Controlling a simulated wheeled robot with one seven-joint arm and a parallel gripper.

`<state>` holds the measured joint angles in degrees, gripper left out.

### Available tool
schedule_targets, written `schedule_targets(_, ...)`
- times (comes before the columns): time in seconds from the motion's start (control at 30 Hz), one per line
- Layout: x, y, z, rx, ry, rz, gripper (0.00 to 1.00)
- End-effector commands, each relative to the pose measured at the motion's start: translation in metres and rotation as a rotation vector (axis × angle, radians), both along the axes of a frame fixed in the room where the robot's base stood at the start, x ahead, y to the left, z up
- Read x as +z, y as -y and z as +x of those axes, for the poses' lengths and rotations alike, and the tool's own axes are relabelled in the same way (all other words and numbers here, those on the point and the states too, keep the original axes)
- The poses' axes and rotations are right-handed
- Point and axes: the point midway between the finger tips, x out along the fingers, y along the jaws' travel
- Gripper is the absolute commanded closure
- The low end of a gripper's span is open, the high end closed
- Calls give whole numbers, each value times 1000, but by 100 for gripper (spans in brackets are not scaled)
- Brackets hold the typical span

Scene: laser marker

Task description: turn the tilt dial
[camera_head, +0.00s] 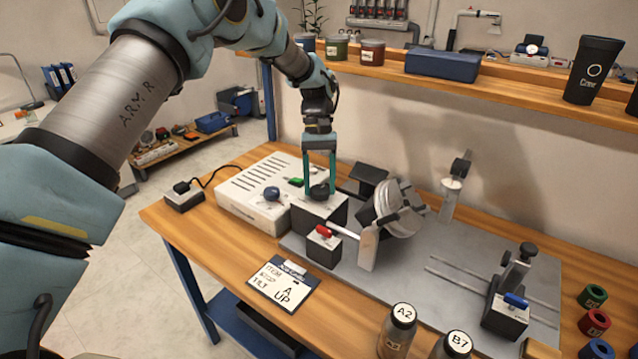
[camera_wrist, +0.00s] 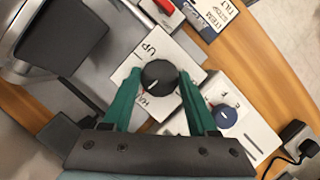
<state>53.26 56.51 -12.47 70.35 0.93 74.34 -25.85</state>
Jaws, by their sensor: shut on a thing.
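The tilt dial is a round black knob (camera_wrist: 161,75) on the top of a small white box (camera_wrist: 152,47). In the head view the dial (camera_head: 320,191) sits on the same box, in front of the white slotted unit. My gripper (camera_head: 319,187) points straight down with its two green fingers on either side of the dial, shut on it. The wrist view also shows my gripper (camera_wrist: 160,79) around the dial. The dial's white mark points to the lower left in that view, toward a partly hidden label starting "HA". "UP" is printed above the dial.
A blue knob (camera_head: 271,194) is on the white unit (camera_head: 255,208). Bottles (camera_head: 398,330) stand at the front.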

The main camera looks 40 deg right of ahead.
Motion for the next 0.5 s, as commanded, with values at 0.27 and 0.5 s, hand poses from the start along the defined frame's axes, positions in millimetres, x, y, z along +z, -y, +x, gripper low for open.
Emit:
schedule_targets(0.27, -1, 2, -2, -263, 1, 0, 97)
schedule_targets(0.5, -1, 2, -3, -491, 1, 0, 97)
